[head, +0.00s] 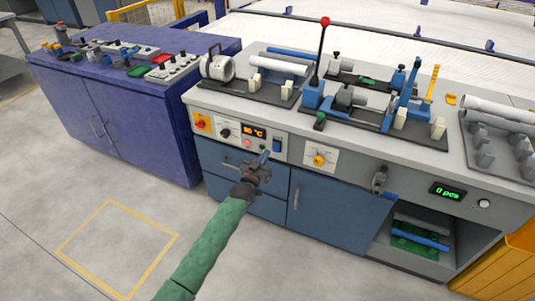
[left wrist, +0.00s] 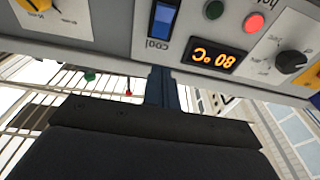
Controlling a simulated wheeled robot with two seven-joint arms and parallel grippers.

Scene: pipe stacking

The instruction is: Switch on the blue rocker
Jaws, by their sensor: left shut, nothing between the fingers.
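The blue rocker (head: 277,145) is set in a dark frame on the bench's grey front panel, right of the orange temperature display (head: 254,131). In the left wrist view, where the display reads upside down, the rocker (left wrist: 163,18) is at top centre with a small label by it. I cannot tell which way it is pressed. My left gripper (head: 264,158) is shut and empty, in front of the panel, just below and left of the rocker in the head view. Its fingers (left wrist: 160,85) point at the panel near the rocker; contact is not visible. My right gripper is out of view.
A black knob (head: 225,133) and a yellow knob (head: 319,160) are on the same front. Blue cabinet doors (head: 340,210) lie below. The floor in front is clear.

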